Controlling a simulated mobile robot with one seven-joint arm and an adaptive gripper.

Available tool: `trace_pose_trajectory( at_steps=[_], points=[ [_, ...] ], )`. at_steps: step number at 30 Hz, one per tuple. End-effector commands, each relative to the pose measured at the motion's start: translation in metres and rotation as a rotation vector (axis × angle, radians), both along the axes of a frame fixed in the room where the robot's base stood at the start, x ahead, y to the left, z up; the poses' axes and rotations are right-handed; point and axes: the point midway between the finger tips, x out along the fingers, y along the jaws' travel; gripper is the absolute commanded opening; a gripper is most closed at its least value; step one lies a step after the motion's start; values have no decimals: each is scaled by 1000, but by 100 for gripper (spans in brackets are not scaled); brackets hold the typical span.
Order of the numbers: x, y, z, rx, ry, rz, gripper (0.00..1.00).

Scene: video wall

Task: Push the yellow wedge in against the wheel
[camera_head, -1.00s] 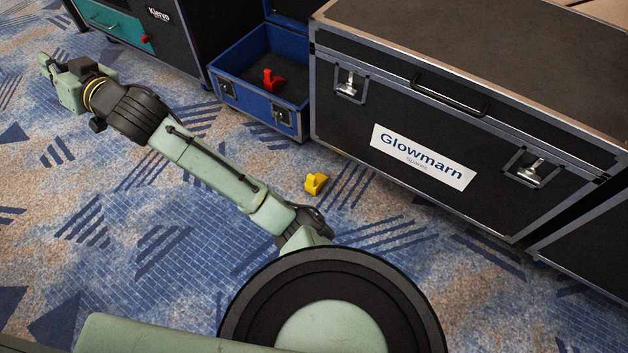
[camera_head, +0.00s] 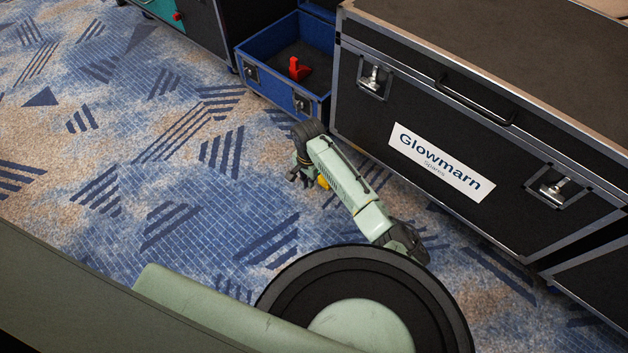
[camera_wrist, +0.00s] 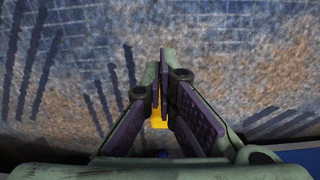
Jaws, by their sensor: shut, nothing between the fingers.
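The yellow wedge (camera_head: 323,182) is on the carpet in front of the Glowmarn case, mostly hidden by my arm in the head view. In the wrist view a small part of the yellow wedge (camera_wrist: 159,122) shows in the gap behind my fingertips, below the fingers. My gripper (camera_head: 298,174) is low over the carpet beside the wedge. In the wrist view my gripper (camera_wrist: 160,76) has its fingertips together and holds nothing. I cannot tell whether it touches the wedge. I cannot make out for sure which wheel the wedge belongs to.
The black Glowmarn case (camera_head: 528,145) stands close behind my arm. An open blue case (camera_head: 262,92) with a red object (camera_head: 299,69) inside stands left of it. A dark case (camera_head: 212,28) stands farther left. The patterned carpet to the left is clear.

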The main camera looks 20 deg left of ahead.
Motion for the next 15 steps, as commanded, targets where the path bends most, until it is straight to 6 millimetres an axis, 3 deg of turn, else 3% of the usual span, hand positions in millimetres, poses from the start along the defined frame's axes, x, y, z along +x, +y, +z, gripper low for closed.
trace_pose_trajectory(
  at_steps=[10,12,15],
  points=[
    [1,0,-78,-2,-2,3,0],
    [4,-1,-88,-1,-5,2,0],
    [21,-8,-84,-2,-7,2,0]
  ],
)
